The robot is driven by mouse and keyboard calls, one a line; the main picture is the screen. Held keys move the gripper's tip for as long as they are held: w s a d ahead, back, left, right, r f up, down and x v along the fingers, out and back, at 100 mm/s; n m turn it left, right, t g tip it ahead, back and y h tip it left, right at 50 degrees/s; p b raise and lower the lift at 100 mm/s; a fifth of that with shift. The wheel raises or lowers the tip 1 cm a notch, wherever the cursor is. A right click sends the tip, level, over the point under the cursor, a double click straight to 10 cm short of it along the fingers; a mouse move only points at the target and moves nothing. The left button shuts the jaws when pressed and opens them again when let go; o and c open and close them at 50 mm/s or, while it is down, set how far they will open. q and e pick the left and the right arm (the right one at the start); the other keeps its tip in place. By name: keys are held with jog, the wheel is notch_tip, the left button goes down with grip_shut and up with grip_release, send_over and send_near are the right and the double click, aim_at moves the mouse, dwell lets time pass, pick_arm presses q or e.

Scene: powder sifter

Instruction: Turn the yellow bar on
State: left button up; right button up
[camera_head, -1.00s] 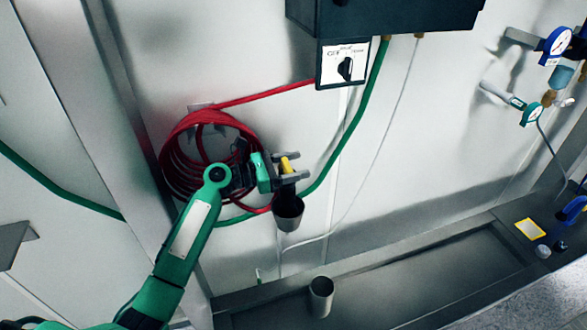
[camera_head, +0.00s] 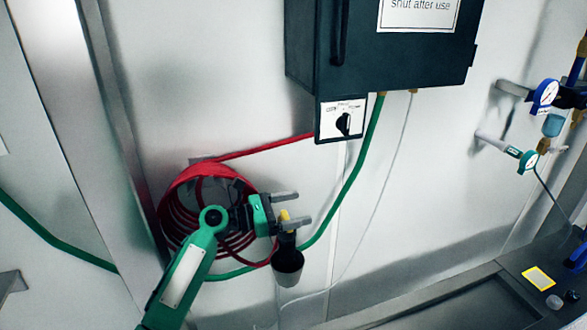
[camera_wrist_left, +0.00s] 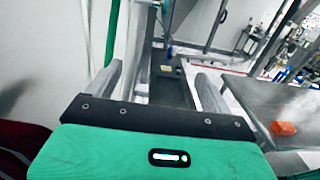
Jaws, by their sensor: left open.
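The yellow bar (camera_head: 284,215) is a small piece on top of a dark fitting with a grey cup-shaped end (camera_head: 288,266), in front of the wall. My left gripper (camera_head: 298,207) is open beside it, its fingers pointing right. In the head view the yellow bar shows between the fingers, near the lower one and partly covered by it. I cannot tell whether they touch. In the left wrist view the open fingers (camera_wrist_left: 158,88) stand well apart; I cannot make out the yellow bar there. My right gripper is out of view.
A red hose coil (camera_head: 185,205) hangs right behind my left wrist. A dark cabinet (camera_head: 390,65) with a rotary switch (camera_head: 343,123) is above. A green hose (camera_head: 358,165) runs down the wall nearby. Gauges (camera_head: 545,93) stick out at the right. Wall to the gripper's right is mostly clear.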

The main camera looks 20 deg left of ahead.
pick_arm(q)
notch_tip(320, 180, up, 17)
jog(key=b, duration=0.2)
jog(key=shift+f, duration=0.15)
jog(key=shift+f, duration=0.1)
